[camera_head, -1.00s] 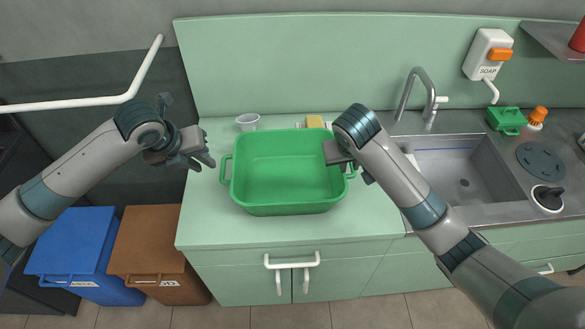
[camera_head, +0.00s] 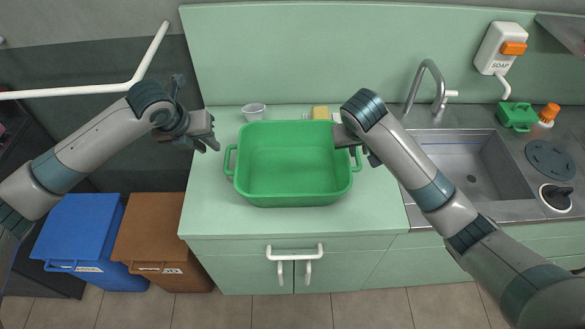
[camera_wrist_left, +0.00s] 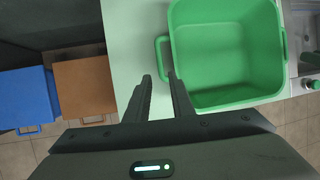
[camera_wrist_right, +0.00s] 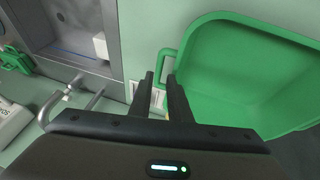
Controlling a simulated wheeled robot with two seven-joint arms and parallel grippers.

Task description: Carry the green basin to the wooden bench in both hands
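The green basin (camera_head: 292,191) stands empty and upright on the pale green counter, with a loop handle on its left and right sides. My left gripper (camera_head: 212,138) hovers to the left of the basin, apart from it. In the left wrist view its fingers (camera_wrist_left: 160,77) are open and empty, with the basin's left handle (camera_wrist_left: 161,56) just beyond the tips. My right gripper (camera_head: 368,158) is at the basin's right handle, partly hidden by my arm. In the right wrist view its fingers (camera_wrist_right: 160,77) are open, with the handle (camera_wrist_right: 162,62) at their tips; contact is unclear. No wooden bench shows.
A small cup (camera_head: 253,112) and a yellow sponge (camera_head: 320,113) lie behind the basin. The sink (camera_head: 465,170) and tap (camera_head: 428,85) are to the right. Blue (camera_head: 85,235) and brown (camera_head: 158,240) bins stand on the floor at left. A white pipe (camera_head: 70,94) runs above my left arm.

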